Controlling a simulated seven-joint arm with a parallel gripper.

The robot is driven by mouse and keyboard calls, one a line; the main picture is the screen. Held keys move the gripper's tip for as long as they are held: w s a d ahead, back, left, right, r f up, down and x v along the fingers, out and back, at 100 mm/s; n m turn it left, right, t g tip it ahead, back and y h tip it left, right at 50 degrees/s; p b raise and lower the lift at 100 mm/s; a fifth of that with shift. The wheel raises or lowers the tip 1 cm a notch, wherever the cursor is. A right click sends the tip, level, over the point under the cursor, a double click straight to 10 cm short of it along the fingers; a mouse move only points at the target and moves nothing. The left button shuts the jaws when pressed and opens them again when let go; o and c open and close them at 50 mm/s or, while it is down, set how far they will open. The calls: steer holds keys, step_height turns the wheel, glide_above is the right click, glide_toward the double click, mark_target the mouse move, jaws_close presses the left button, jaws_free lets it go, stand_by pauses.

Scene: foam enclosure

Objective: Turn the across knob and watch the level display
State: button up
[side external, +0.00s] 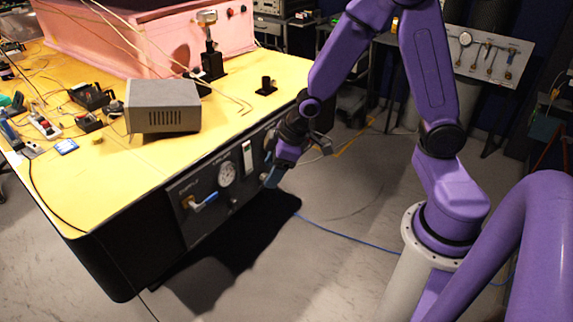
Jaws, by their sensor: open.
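A dark control panel (206,185) is set in the front side of the yellow-topped bench. It carries a round white gauge (226,175), a valve with a blue lever (205,202) at its left, and a narrow upright white strip (247,157) that looks like a level display. No reading can be made out. My gripper (271,181) is open at the right part of the panel, pointing down and left towards it. The across knob cannot be made out; my gripper and wrist cover that part of the panel. Whether the fingers touch anything cannot be told.
The yellow bench top (105,190) holds a grey metal box (162,106), loose cables and small electronics. A pink foam block (150,38) stands at the back. A blue cable (345,236) lies on the floor. The floor in front of the panel is mostly clear.

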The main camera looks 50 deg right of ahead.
steer(key=w+d+f+m+t, duration=0.2)
steer(key=w+d+f, duration=0.35)
steer(key=d, duration=0.25)
steer(key=w+d+f+m+t, duration=0.2)
steer(key=w+d+f, duration=0.2)
steer(key=d+f, duration=0.35)
steer(key=s+d+f+m+t+h, duration=0.1)
steer(key=s+d+f+m+t, duration=0.25)
steer(key=d, duration=0.35)
steer(key=s+d+f+m+t+h, duration=0.1)
steer(key=s+d+f+m+t, duration=0.2)
steer(key=d, duration=0.4)
steer(key=w+f, duration=0.3)
steer(key=w, duration=0.4)
steer(key=w+f+g, duration=0.1)
steer(key=w+f, duration=0.3)
steer(key=w, duration=0.4)
steer(key=shift+f, duration=0.1)
steer(key=shift+c, duration=0.4)
steer(key=c, duration=1)
